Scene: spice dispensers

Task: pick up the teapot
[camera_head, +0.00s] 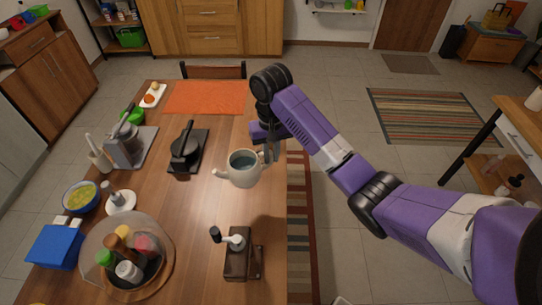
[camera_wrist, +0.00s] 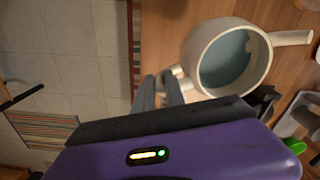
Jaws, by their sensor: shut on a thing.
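A pale grey-white teapot (camera_head: 243,169) with an open top and bluish inside is near the right edge of the wooden table. Its spout points left in the head view. My gripper (camera_head: 271,152) is at its right side, where the handle is. In the wrist view the teapot (camera_wrist: 228,60) shows at the upper right, with the spout pointing right. The fingers of my gripper (camera_wrist: 170,90) are shut on the teapot's handle, which they partly hide. The teapot looks upright. I cannot tell whether its base touches the table.
The wooden table (camera_head: 195,220) holds a spice dispenser (camera_head: 238,255) in front and a black pan-like item (camera_head: 186,150) on a dark board to the left. A clear-domed tray of jars (camera_head: 128,252) is at front left. An orange mat (camera_head: 205,97) lies at the back.

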